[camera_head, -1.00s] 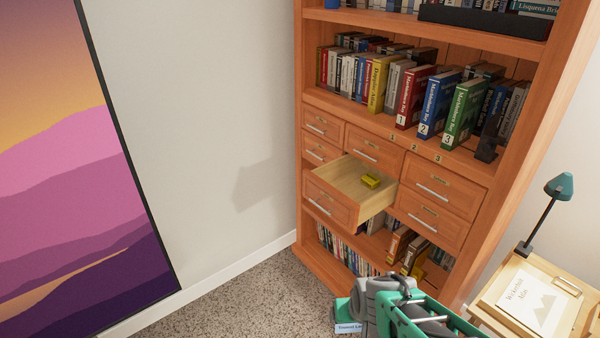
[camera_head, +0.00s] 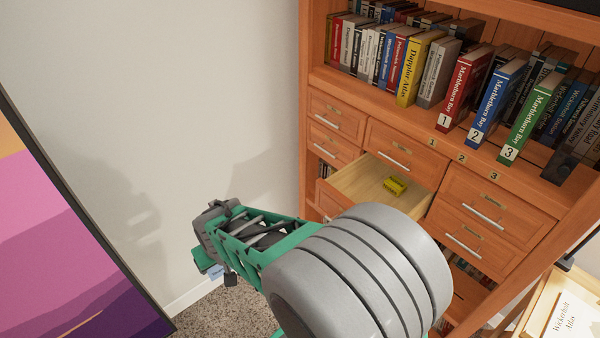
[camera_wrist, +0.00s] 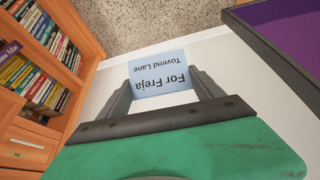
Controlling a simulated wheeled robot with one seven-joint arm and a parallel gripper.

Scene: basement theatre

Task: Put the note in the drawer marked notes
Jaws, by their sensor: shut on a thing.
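The note is a light blue card (camera_wrist: 158,75) printed "For Freja" and "Tovend Lane". My gripper (camera_wrist: 158,88) is shut on it in the wrist view, with a grey finger at each side. In the head view my gripper (camera_head: 208,262) is left of the cabinet, in front of the white wall, and only a bit of the note (camera_head: 216,272) shows below it. An open drawer (camera_head: 352,188) holds a small yellow object (camera_head: 395,186). The drawer labels are too small to read.
The wooden cabinet (camera_head: 377,130) has several shut drawers and book shelves. Books numbered 1, 2 and 3 stand above the drawers. A side table with a "Wickerholt Atlas" sheet (camera_head: 575,318) is at lower right. A purple-pink picture (camera_head: 60,235) is at left.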

